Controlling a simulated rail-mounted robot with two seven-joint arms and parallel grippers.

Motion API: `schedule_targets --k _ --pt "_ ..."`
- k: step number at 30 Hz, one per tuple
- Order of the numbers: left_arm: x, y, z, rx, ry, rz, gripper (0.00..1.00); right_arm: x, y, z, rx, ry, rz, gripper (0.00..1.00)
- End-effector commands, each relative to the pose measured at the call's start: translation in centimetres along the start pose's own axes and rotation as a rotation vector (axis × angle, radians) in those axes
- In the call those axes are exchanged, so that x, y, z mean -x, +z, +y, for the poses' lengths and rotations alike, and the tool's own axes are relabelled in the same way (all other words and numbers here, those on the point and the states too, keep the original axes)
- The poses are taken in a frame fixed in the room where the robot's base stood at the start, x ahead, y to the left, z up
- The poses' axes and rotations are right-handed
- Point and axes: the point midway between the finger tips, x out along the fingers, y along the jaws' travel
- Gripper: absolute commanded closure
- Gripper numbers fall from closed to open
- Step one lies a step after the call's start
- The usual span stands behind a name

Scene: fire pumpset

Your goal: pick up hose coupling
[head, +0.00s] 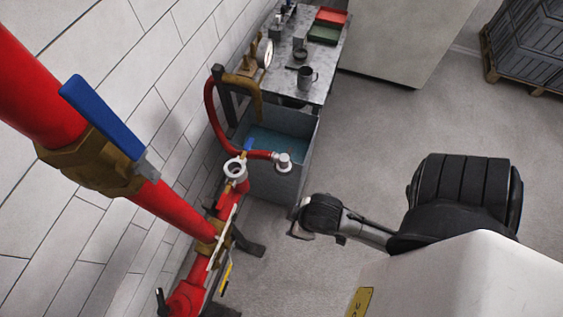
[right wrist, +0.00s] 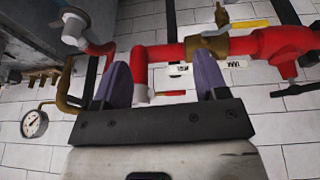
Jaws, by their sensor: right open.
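The hose coupling (head: 283,160) is a light grey cylindrical fitting on the end of a red hose (head: 213,115). It hangs out near the front of the blue-grey water tank (head: 303,150). In the right wrist view the coupling (right wrist: 75,28) is at the upper left, outside the fingers. My right gripper (head: 297,226) is open and empty, below and slightly right of the coupling in the head view, and apart from it. Its two purple fingers (right wrist: 160,78) are spread, with red pipework behind them. My left gripper is not in view.
A red pipe with a brass valve and blue lever (head: 100,112) runs along the left wall. A pale ring-shaped outlet (head: 235,169) stands left of the coupling. A metal table (head: 322,65) holds a mug, a gauge and trays.

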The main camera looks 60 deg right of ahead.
Motion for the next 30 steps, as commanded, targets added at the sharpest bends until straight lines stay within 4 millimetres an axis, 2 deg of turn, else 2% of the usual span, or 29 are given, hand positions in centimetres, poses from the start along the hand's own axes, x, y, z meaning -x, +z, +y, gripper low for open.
schedule_targets --k 2,10,16,19,23,26,30 --pt "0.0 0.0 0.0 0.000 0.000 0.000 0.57 0.0 0.0 0.1 0.002 0.002 0.000 0.26" --pt "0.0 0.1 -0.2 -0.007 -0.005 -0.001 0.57 0.0 0.0 0.1 0.002 0.002 -0.001 0.00" --pt "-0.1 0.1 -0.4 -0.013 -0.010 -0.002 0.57 0.0 -0.1 -0.1 -0.004 -0.005 0.002 0.00" --pt "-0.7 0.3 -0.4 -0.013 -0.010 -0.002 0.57 -0.9 -0.4 -0.1 0.053 -0.015 0.008 0.00" --pt "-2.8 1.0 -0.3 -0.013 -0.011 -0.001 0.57 -4.2 -1.5 0.3 0.309 -0.052 0.022 0.00" --pt "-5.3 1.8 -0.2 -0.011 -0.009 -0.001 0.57 -7.7 -2.9 1.4 0.630 -0.091 0.028 0.00" --pt "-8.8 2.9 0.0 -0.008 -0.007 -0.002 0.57 -12.2 -4.8 4.7 1.117 -0.140 0.010 0.00"
